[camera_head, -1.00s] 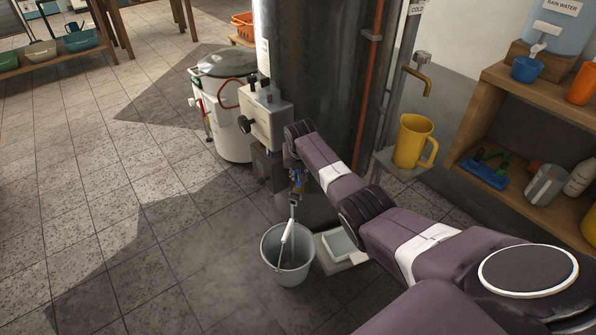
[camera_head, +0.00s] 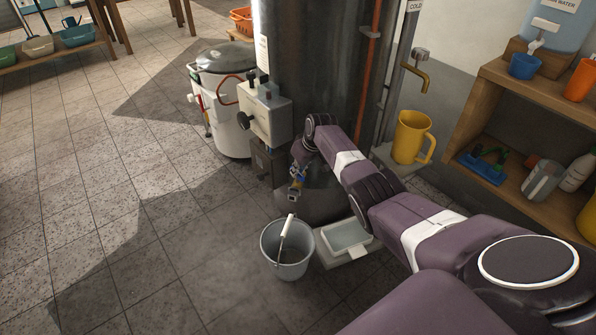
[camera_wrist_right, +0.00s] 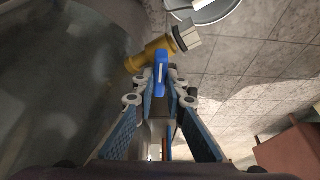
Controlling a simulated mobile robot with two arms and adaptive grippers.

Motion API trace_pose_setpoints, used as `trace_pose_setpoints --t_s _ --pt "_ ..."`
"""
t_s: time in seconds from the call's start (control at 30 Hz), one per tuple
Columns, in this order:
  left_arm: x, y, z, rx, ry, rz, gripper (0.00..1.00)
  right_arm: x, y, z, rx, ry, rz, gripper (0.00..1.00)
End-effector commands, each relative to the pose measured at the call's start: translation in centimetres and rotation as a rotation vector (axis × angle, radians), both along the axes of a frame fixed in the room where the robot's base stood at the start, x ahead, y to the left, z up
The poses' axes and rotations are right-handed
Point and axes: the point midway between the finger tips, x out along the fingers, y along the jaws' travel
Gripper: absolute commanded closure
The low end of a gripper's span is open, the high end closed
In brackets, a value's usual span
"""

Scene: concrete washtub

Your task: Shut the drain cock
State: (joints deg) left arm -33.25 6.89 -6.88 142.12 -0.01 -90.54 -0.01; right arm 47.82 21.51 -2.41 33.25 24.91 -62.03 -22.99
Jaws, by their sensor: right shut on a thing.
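The drain cock is low on the tall dark metal tank (camera_head: 318,60). In the right wrist view the drain cock (camera_wrist_right: 150,53) has a brass body, a pale angular end piece and a small blue lever (camera_wrist_right: 161,68). My right gripper (camera_wrist_right: 161,88) is shut on the blue lever, which stands between its fingertips. In the head view my right gripper (camera_head: 298,175) points down beside the tank base, and the cock there is small and partly hidden. A grey bucket (camera_head: 269,262) with a white-gripped handle stands on the floor just below. My left gripper is not in view.
A shallow pale tray (camera_head: 347,236) lies right of the bucket. A yellow jug (camera_head: 410,137) stands on a small ledge under a brass tap (camera_head: 417,74). A white lidded drum (camera_head: 227,97) stands left of the tank. Tiled floor at left is clear.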

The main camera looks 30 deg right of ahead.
Motion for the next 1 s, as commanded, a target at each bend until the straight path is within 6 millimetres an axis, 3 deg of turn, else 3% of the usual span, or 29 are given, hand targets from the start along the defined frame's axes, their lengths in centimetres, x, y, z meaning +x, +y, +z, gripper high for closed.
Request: trace_pose_setpoints --t_s 0.57,0.6,0.7,1.0 --pt "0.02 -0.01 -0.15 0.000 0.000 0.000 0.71 0.01 -0.03 0.01 -0.001 0.000 0.032 1.00" --pt "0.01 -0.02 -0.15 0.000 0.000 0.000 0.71 0.01 -0.03 0.03 -0.001 0.000 0.032 0.84" --pt "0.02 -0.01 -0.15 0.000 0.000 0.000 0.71 0.02 -0.02 0.02 -0.001 0.000 0.032 0.73" --pt "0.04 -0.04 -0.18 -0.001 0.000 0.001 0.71 0.00 -0.02 0.03 -0.001 0.000 0.030 0.71"
